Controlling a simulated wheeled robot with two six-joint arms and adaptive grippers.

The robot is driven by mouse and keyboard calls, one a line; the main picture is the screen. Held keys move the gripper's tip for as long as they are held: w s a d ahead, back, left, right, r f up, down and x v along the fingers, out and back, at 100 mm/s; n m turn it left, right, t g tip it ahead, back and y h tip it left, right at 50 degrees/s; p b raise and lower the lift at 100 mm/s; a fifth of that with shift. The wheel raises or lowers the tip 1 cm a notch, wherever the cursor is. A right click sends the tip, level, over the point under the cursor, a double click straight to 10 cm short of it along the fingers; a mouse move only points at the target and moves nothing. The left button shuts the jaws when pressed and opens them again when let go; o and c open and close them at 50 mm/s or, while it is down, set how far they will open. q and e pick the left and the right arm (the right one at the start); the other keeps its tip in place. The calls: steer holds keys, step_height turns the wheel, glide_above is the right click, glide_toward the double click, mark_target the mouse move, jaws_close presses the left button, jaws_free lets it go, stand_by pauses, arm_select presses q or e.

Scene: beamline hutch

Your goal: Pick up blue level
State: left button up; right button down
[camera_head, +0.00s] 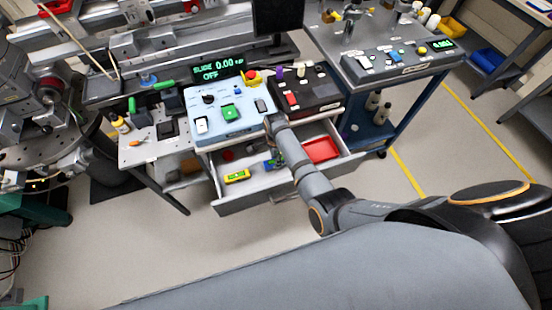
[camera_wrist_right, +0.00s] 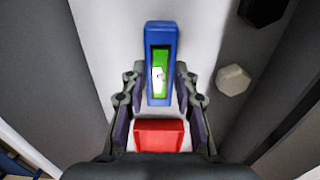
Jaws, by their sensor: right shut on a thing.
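The blue level (camera_wrist_right: 161,90) is a blue bar with a green window. In the right wrist view it lies lengthwise between the fingers of my right gripper (camera_wrist_right: 156,95), which is shut on its sides. In the head view a bit of the level (camera_head: 270,163) shows inside the open drawer (camera_head: 262,200), partly hidden by my right arm. In that view the right fingers are hard to make out. My left gripper is not in view.
A yellow-green level (camera_head: 237,176) and a red tray (camera_head: 320,150) lie in the drawer. The wrist view shows a red block (camera_wrist_right: 160,135) close to my gripper and a pale knob-like piece (camera_wrist_right: 233,79) to its right. A light-blue control box (camera_head: 226,112) stands above the drawer.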

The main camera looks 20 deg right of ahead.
step_height(320, 180, up, 16)
steer(key=p, duration=1.5)
steer(key=shift+p, duration=0.35)
